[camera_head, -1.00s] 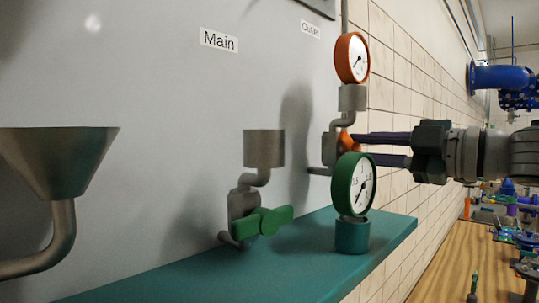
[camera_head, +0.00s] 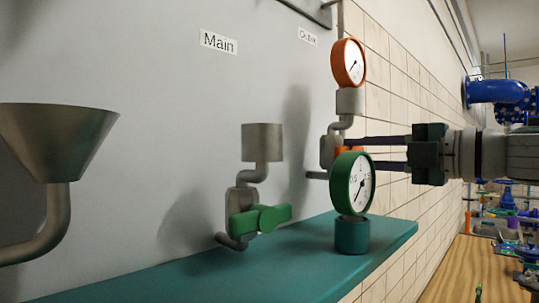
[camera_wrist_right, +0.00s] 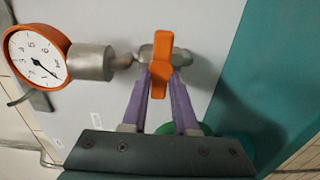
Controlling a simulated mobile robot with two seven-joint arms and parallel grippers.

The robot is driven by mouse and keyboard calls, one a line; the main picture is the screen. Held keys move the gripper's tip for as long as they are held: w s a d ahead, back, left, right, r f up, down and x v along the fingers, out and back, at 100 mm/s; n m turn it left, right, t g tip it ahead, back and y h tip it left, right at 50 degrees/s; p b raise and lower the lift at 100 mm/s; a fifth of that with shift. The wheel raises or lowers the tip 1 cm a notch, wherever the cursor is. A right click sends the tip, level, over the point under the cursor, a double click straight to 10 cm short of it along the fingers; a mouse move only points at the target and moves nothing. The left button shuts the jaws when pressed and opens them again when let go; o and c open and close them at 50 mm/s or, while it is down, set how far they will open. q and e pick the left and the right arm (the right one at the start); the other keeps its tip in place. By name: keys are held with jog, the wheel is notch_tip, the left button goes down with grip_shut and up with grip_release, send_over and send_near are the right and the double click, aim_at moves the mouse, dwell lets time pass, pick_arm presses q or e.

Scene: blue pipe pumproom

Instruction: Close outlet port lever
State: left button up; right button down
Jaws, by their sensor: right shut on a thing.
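The orange outlet lever (camera_head: 350,150) sits on its grey valve body (camera_head: 329,150) under the orange-rimmed gauge, below the "Outlet" label. In the head view it is partly hidden by the green gauge and looks about level. In the right wrist view the lever (camera_wrist_right: 160,60) points straight along the picture's vertical, across the grey pipe. My right gripper (camera_head: 362,152) reaches in from the right. Its purple fingers (camera_wrist_right: 161,76) are shut on the orange lever, one on each side of its near arm. My left gripper is not in view.
A green gauge (camera_head: 352,184) stands on the teal ledge (camera_head: 200,278), just in front of my right fingers. A green lever (camera_head: 262,218) sits under the "Main" label. A metal funnel (camera_head: 58,140) is at left. The orange gauge (camera_head: 349,63) is above my fingers.

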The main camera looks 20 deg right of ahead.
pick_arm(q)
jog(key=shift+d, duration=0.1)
pick_arm(e)
jog(key=c, duration=0.7)
grip_release()
